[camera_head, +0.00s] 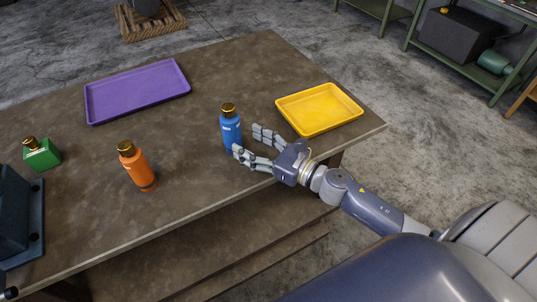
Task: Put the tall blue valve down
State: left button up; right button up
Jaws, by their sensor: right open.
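The tall blue valve (231,130), a blue cylinder with a gold cap, stands upright on the brown table (210,75). My right gripper (247,143) reaches in from the right, close beside the valve. Its fingers are spread open, with one finger group near the valve's lower right side and the other further back. I cannot tell whether a finger touches the valve. My left gripper is not in view.
An orange valve (138,168) stands to the left and a green block-shaped valve (41,154) at the far left. A purple tray (138,90) and a yellow tray (320,108) lie empty. A dark machine part (16,215) stands at the left edge. The table between the trays is clear.

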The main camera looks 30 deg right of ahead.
jog(key=b+v, duration=0.1)
jog(key=v, duration=0.2)
jog(key=shift+s+d+f, duration=0.15)
jog(key=shift+s+d, duration=0.05)
jog(key=shift+s, duration=0.15)
jog(key=shift+b+v, duration=0.3)
jog(key=shift+v, duration=0.6)
